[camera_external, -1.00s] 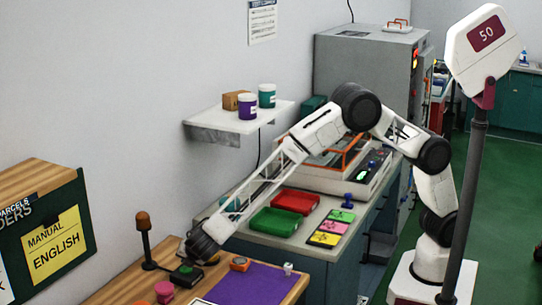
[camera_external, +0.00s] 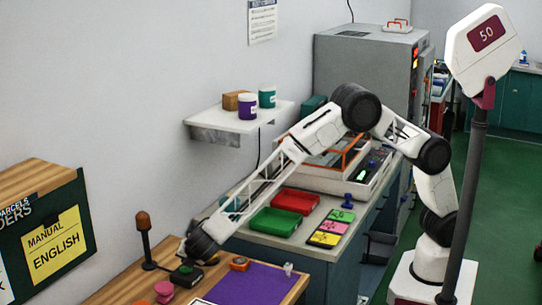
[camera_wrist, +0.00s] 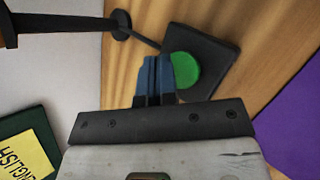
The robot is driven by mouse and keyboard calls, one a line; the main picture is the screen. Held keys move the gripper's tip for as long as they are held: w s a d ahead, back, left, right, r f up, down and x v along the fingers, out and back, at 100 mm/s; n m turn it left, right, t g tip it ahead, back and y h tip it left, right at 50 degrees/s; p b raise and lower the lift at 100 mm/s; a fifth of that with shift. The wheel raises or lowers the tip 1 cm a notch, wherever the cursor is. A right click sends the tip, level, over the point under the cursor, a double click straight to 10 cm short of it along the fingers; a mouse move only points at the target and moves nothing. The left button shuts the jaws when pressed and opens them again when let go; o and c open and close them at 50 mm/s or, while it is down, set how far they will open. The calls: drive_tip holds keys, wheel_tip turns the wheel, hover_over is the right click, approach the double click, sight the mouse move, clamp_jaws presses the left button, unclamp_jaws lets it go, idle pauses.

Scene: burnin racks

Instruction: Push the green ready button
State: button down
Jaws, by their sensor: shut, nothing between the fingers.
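The green button (camera_wrist: 188,70) is round and sits on a dark box (camera_wrist: 210,48) on the wooden table. In the wrist view its left edge is partly covered by my gripper (camera_wrist: 154,62). The blue fingers are together and empty; I cannot tell whether they touch the button or hover above it. In the external view the box with the green top (camera_external: 186,271) lies near the wall end of the table, just below my wrist, and the fingertips are hard to make out.
Pink round pieces (camera_external: 164,291), an orange-topped piece (camera_external: 239,264) and a purple mat (camera_external: 250,284) lie nearby. Green (camera_external: 275,222) and red (camera_external: 295,201) trays sit on the grey counter behind.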

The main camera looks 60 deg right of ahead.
drive_tip(key=shift+f, duration=0.2)
drive_tip(key=shift+f, duration=0.25)
drive_tip(key=shift+f, duration=0.5)
idle(1.1)
drive_tip(key=shift+r, duration=1)
drive_tip(key=shift+r, duration=0.15)
drive_tip(key=shift+r, duration=2.8)
drive_tip(key=shift+r, duration=0.1)
